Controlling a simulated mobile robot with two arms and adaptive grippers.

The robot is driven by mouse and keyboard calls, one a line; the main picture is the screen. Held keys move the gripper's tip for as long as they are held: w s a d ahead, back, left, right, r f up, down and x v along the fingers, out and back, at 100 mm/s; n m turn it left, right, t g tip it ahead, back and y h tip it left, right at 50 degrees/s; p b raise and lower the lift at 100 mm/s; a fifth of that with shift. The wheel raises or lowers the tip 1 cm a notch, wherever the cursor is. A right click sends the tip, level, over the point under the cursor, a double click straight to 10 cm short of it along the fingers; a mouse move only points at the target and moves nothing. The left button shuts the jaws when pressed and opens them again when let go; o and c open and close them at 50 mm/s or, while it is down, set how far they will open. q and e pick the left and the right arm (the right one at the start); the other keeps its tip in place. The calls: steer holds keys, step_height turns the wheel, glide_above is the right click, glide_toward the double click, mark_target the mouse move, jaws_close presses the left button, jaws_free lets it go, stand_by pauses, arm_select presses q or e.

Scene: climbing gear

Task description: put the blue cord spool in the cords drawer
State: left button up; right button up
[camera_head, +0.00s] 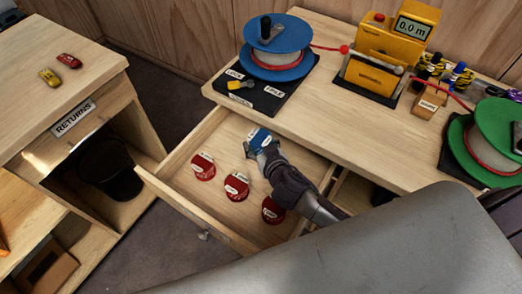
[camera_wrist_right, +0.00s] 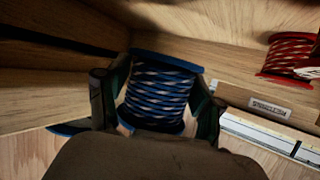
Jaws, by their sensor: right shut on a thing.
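The blue cord spool (camera_head: 259,137) is between the fingers of my right gripper (camera_head: 264,152), over the back part of an open wooden drawer (camera_head: 222,138). In the right wrist view, the spool (camera_wrist_right: 160,95) shows blue flanges and blue-and-white patterned cord, with a finger on each side. I cannot tell whether the spool touches the drawer floor. Three red spools with white labels, a rear one (camera_head: 203,167), a middle one (camera_head: 237,186) and a front one (camera_head: 272,210), stand in the drawer. My left gripper is not in view.
Above the drawer, the bench holds a large blue reel (camera_head: 277,55), a yellow meter (camera_head: 397,40) and a green reel (camera_head: 490,140). A returns cabinet (camera_head: 75,117) stands at left, with two small carabiner-like items on top. The drawer's left part has bare floor.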

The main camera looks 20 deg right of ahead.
mark_target(261, 150)
step_height(261, 150, down, 4)
steer(key=shift+f+b, duration=0.1)
steer(key=shift+b, duration=0.2)
steer(key=shift+w+d, duration=0.2)
steer(key=shift+d, duration=0.05)
steer(key=shift+f, duration=0.1)
steer(key=shift+f+b, duration=0.5)
steer(key=shift+f, duration=0.15)
steer(key=o, duration=1.2)
steer(key=shift+r+p, duration=0.3)
steer(key=shift+d+r+p, duration=0.1)
steer(key=shift+r+p, duration=0.35)
steer(key=v, duration=0.7)
steer(key=shift+s+b, duration=0.2)
steer(key=shift+b, duration=0.2)
